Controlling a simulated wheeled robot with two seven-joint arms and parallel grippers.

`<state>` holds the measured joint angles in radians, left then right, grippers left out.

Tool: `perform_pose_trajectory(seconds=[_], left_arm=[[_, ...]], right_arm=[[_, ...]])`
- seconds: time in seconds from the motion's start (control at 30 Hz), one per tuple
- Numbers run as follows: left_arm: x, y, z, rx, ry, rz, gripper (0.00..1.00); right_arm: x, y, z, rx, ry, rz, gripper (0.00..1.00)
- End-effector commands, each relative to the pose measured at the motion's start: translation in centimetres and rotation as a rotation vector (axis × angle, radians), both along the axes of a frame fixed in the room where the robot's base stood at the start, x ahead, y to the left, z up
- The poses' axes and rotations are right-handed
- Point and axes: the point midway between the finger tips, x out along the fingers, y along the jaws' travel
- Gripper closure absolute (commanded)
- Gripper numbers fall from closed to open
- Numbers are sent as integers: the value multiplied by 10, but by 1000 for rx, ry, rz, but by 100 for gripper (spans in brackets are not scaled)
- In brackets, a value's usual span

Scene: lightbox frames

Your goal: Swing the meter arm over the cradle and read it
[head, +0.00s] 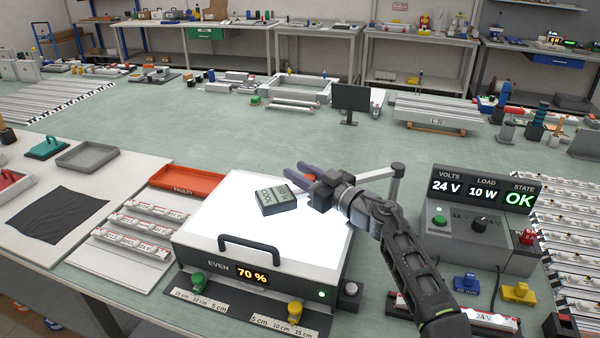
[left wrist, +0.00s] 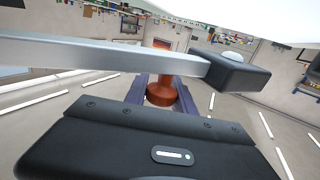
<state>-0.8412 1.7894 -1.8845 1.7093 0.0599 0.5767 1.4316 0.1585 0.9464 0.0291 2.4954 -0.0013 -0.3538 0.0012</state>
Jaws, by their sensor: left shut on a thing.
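The lightbox (head: 225,250) has a bright white top, a black handle and a display reading EVEN 70 %. A dark meter head (head: 276,198) with small pale panels, too small to read surely, is over its top. The meter arm's pale bar (head: 375,176) runs from a post at the right toward my left gripper (head: 300,176), which has purple fingers. In the left wrist view the metal bar (left wrist: 90,55) ends in a black block (left wrist: 233,74) with a white dome. My left gripper is shut on a red-brown knob (left wrist: 161,92) below the bar. I cannot pick out the cradle. My right gripper is out of view.
A control box (head: 480,215) reading 24 V, 10 W, OK stands at the right. Rows of light strips (head: 565,235) lie beyond it. A red tray (head: 188,180) and small labelled modules (head: 130,238) are left of the lightbox.

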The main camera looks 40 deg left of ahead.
Motion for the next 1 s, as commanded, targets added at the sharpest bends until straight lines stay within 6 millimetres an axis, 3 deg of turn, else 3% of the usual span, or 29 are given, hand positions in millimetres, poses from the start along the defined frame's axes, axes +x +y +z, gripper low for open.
perform_pose_trajectory(seconds=[0.3,1.0], left_arm=[[0,0,0,0,0,-1,100],[1,-1,0,0,0,-2,100]], right_arm=[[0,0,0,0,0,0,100],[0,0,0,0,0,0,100]])
